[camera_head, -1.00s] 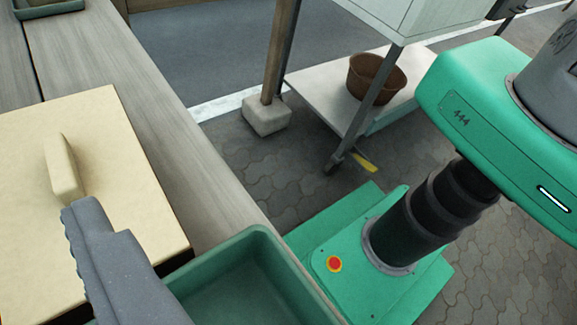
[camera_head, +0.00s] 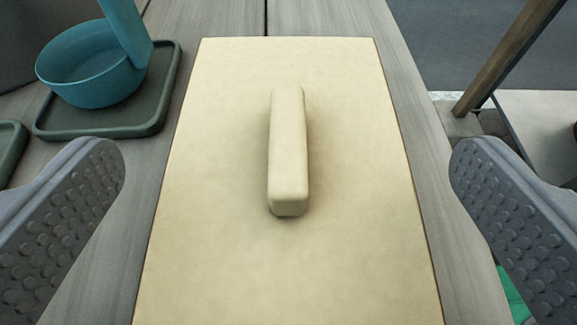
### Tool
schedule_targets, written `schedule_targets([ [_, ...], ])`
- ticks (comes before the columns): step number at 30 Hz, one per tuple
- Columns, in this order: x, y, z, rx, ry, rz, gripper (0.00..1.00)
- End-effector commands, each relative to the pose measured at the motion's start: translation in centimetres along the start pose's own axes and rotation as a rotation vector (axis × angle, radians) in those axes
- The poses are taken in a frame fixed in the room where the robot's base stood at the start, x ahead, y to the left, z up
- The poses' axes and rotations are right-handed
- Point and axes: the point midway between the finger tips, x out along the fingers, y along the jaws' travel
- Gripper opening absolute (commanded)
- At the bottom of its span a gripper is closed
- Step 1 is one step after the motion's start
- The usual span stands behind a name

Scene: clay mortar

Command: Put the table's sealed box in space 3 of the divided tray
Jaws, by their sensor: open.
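A wide cream panel (camera_head: 230,130) with a raised cream bar handle (camera_head: 288,150) fills the middle of the view and looks like a lid. What lies under it is hidden. My gripper (camera_head: 287,165) is open and empty, one ridged grey finger on each side of the view, with the handle between them and well apart from both. The fingers touch nothing that I can see. I cannot make out a separate sealed box or any numbered spaces of a divided tray.
A blue pot (camera_head: 90,80) stands on a dark green tray (camera_head: 110,125) at the upper left. Another green tray edge (camera_head: 10,150) shows at the far left. Bare grey wooden table (camera_head: 320,18) surrounds the panel. A wooden post (camera_head: 510,55) stands beyond the table's right edge.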

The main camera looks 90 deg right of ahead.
Motion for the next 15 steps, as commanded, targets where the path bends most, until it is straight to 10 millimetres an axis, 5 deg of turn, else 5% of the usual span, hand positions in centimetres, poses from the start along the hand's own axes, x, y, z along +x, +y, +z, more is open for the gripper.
schedule_targets([
  [15,5.3,0.1,0.0,-0.001,0.001,0.003,1.00],
])
